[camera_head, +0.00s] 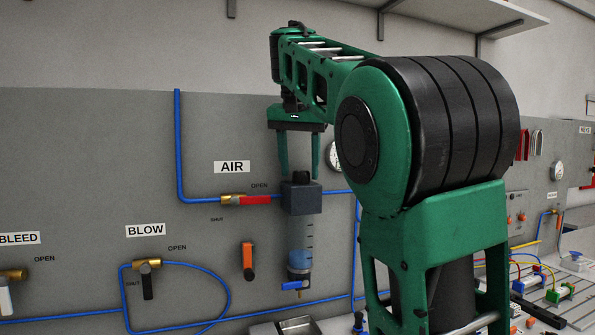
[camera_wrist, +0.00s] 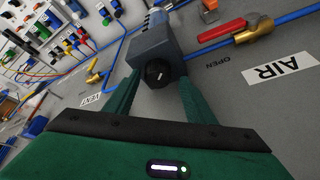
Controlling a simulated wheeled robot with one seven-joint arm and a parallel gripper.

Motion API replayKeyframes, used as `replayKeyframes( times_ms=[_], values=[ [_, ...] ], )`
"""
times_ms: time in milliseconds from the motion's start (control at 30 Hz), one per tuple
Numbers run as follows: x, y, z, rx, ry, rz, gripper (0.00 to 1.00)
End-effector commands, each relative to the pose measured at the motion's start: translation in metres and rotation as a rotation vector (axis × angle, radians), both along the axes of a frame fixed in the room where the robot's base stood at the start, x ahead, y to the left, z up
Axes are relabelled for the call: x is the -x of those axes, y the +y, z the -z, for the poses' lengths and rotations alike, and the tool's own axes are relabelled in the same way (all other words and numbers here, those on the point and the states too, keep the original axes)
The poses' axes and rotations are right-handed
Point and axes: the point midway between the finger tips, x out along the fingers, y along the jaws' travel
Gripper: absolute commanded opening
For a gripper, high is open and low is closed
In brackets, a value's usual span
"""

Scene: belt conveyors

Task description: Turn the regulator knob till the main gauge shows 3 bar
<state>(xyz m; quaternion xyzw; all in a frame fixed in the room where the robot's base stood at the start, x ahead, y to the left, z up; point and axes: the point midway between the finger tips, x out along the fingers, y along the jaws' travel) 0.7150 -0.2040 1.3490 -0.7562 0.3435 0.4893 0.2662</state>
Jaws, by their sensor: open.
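The regulator (camera_head: 302,197) is a dark grey block on the wall panel, with a clear bowl holding blue liquid (camera_head: 299,262) below it. Its black knob (camera_head: 300,179) is on top; in the wrist view the knob (camera_wrist: 157,73) shows a white pointer mark. My gripper (camera_head: 300,175) points down with its jaws open. In the wrist view my gripper (camera_wrist: 160,84) has one green finger on each side of the knob; I cannot tell whether they touch it. A round gauge (camera_head: 333,156) beside the regulator is mostly hidden by my arm, and its reading cannot be seen.
A red-handled valve (camera_head: 252,200) sits on the blue pipe left of the regulator, under the AIR label (camera_head: 231,167). An orange-and-black lever (camera_head: 248,261) is below it. Another gauge (camera_head: 557,171) is on the far right panel, too small to read. A shelf (camera_head: 450,14) hangs above.

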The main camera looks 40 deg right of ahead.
Motion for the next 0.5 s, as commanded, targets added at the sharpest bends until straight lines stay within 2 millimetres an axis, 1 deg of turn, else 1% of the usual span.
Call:
replayKeyframes(
  times_ms=[267, 300, 367, 400, 433, 500],
  values=[
    [-0.0004, -0.0006, 0.0010, 0.000, 0.000, 0.001, 0.50],
    [-0.0004, -0.0005, 0.0010, 0.000, 0.000, 0.001, 0.40],
    [-0.0003, -0.0005, 0.0009, 0.000, 0.000, 0.001, 0.26],
    [-0.0005, -0.0003, 0.0008, -0.001, -0.001, 0.000, 0.16],
    [-0.0007, -0.0001, 0.0009, 0.000, 0.000, -0.001, 0.09],
    [-0.0011, 0.0005, 0.0007, 0.001, -0.001, -0.002, 0.09]
  ],
)
